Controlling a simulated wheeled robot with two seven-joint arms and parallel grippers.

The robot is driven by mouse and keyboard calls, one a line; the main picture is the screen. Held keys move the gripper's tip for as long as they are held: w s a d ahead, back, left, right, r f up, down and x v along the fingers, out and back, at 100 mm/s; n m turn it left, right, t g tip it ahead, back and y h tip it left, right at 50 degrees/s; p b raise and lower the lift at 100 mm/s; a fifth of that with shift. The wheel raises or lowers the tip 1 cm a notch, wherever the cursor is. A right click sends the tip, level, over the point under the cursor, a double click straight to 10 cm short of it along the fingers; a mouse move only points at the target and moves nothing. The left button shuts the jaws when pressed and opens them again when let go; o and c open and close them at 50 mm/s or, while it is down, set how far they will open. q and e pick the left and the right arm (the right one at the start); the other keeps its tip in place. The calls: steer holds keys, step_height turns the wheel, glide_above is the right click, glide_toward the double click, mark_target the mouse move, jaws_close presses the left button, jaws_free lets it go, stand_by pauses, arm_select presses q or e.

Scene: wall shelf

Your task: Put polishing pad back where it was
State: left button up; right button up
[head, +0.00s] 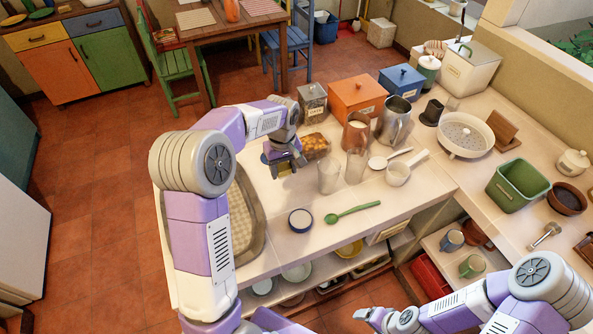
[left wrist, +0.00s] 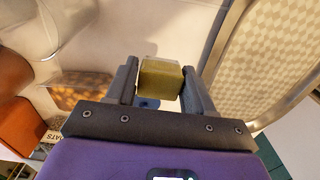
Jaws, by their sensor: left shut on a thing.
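The polishing pad looks like a small olive-yellow block (left wrist: 160,80). It sits between the two dark fingers of my left gripper (left wrist: 160,88) in the left wrist view. In the head view my left gripper (head: 286,168) points down over the counter, right of the inset tray, and only a little of the pad shows under it. I cannot tell how far the pad is above the counter. My right gripper (head: 372,316) is low at the bottom of the head view, away from the pad; its fingers are too unclear to judge.
The metal-rimmed tray (head: 256,240) with a checked cloth lies left of the gripper. Clear glasses (head: 328,177), a glass dish of orange food (head: 316,146), a blue-rimmed round tin (head: 300,220) and a green spoon (head: 352,212) stand close. Bare counter lies around the tin.

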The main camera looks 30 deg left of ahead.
arm_select(q)
steer(key=shift+w+a, duration=0.2)
steer(key=shift+w, duration=0.2)
glide_above(284, 191)
step_height(284, 191, down, 4)
steer(key=shift+s+f+b, duration=0.1)
steer(key=shift+f+b, duration=0.05)
steer(key=shift+b, duration=0.25)
steer(key=shift+d+f+b, duration=0.1)
steer(key=shift+f+b, duration=0.2)
steer(key=shift+f, duration=2.2)
arm_select(e)
steer(key=shift+w+f, duration=0.2)
steer(key=shift+f, duration=0.4)
arm_select(q)
steer(key=shift+f, duration=0.15)
steer(key=o, duration=1.1)
arm_select(e)
steer(key=shift+f, duration=0.15)
